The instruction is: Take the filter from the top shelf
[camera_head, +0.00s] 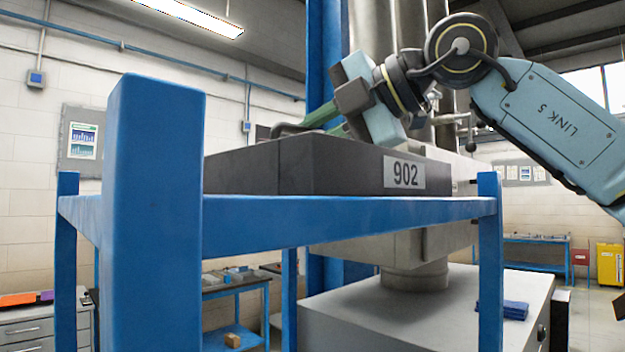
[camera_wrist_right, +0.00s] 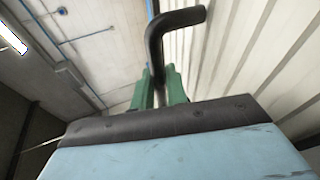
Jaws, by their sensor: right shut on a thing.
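A grey open-looking box (camera_head: 360,168) with a "902" label sits on the top of the blue shelf frame (camera_head: 330,222). My right gripper (camera_head: 322,122), with green fingers, reaches in over the box from the right, tilted. It is shut on a dark bent tube, taken to be the filter (camera_head: 292,128), at the box's upper edge. In the right wrist view the filter (camera_wrist_right: 156,45) sticks out between the green fingers (camera_wrist_right: 160,92), its end bent to the right. The rest of it is hidden. My left gripper is out of view.
A thick blue post (camera_head: 155,200) stands close in front at left. A grey machine with a column (camera_head: 412,275) stands right behind the shelf, close to my right arm. A blue bench (camera_head: 235,295) and a yellow cabinet (camera_head: 609,268) are farther back.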

